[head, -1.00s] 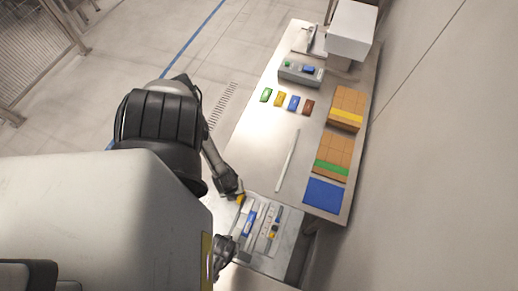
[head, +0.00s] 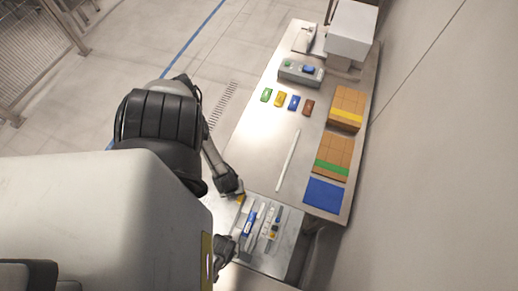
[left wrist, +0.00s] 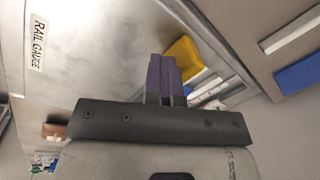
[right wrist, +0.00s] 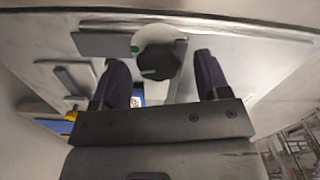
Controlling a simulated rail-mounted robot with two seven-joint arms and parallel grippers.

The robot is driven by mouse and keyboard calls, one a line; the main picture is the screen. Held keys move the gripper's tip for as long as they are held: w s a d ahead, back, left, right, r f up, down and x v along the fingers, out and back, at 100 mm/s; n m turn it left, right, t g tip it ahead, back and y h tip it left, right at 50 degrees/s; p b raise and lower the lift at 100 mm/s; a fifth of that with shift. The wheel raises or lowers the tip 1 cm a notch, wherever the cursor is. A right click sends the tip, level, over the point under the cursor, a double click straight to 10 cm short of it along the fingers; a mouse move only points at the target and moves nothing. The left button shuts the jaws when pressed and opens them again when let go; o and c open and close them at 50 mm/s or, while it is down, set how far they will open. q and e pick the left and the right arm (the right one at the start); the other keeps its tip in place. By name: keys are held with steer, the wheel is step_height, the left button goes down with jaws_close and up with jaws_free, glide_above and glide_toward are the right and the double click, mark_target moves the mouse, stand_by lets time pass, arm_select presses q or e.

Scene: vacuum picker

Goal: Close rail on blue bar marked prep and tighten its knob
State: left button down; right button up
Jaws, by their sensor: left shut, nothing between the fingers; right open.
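In the head view the blue bar (head: 250,222) lies among pale rails (head: 262,222) on the low light-grey plate; its marking is too small to read. My left gripper (head: 240,196) is at the plate's upper left edge. In the left wrist view its fingers (left wrist: 165,76) are shut and empty, with a yellow block (left wrist: 184,60) just behind them. My right gripper (head: 236,241) is at the plate's lower left. In the right wrist view its fingers (right wrist: 162,80) are open, with a round black knob (right wrist: 158,62) between and beyond them, not gripped. A pale disc with a green spot is partly behind the knob.
The long table (head: 255,120) carries green, yellow, blue and brown small blocks, a grey box (head: 301,73), brown cartons (head: 334,154), a blue mat (head: 324,194) and a loose white strip (head: 288,160). A "RAIL GAUGE" label (left wrist: 38,42) shows in the left wrist view. A wall stands at right.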

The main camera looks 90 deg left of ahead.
step_height(320, 180, up, 12)
stand_by(0.6)
steer(key=shift+s, duration=0.1)
steer(key=s+d+f, duration=0.2)
steer(key=d, duration=0.3)
steer(key=s+d+f, duration=0.2)
steer(key=d, duration=0.4)
steer(key=w+a+r+y, duration=0.2)
steer(key=w+a+y, duration=0.15)
steer(key=a, duration=0.25)
steer(key=shift+t+y, duration=0.4)
steer(key=shift+y, duration=0.15)
steer(key=x, duration=1.1)
steer(key=shift+s, duration=0.1)
